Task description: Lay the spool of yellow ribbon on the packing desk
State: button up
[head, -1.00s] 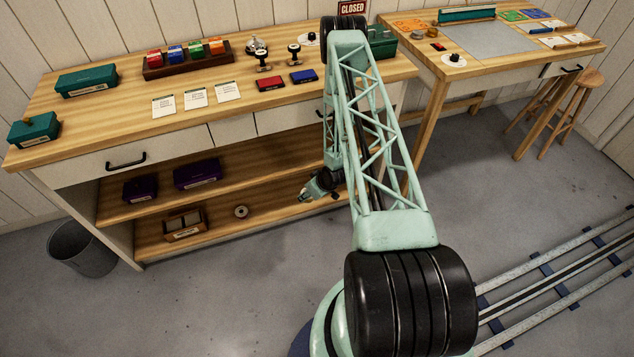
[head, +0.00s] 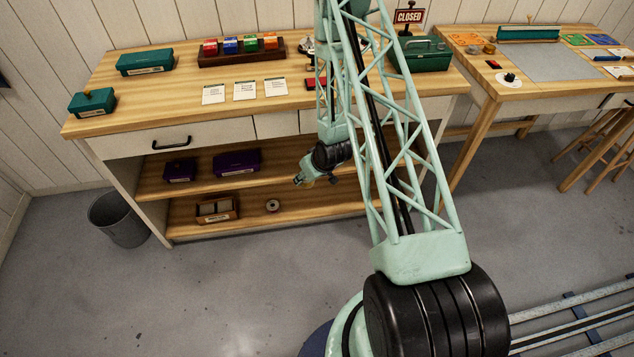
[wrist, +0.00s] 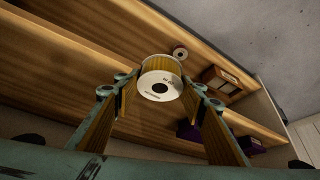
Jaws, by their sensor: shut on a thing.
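In the wrist view, my gripper (wrist: 158,100) is shut on a spool (wrist: 160,85) with a white labelled face, a dark centre hole and a yellowish rim. The spool is held between the fingertips, its face towards the wrist camera. In the head view, my gripper (head: 303,179) hangs in front of the long bench's open shelves; the held spool is too small to make out there. A desk (head: 497,88) with a grey mat stands at the right; I cannot tell from any label whether it is the packing desk.
Another spool (head: 272,206) lies on the lower shelf beside a wooden box (head: 217,209). Purple boxes (head: 237,162) sit on the shelf above. The long bench (head: 185,105) carries cards and teal boxes. The grey mat (head: 560,62) has clear room. A stool (head: 597,150) stands by the desk.

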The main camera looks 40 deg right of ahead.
jog(key=w+a+r, duration=0.4)
jog(key=a+r, duration=0.8)
jog(key=r, duration=0.4)
jog(key=w+a+r, duration=0.4)
jog(key=a+r, duration=0.9)
jog(key=r, duration=0.3)
jog(key=shift+r, duration=0.4)
jog(key=shift+w+a, duration=0.1)
jog(key=shift+a, duration=0.05)
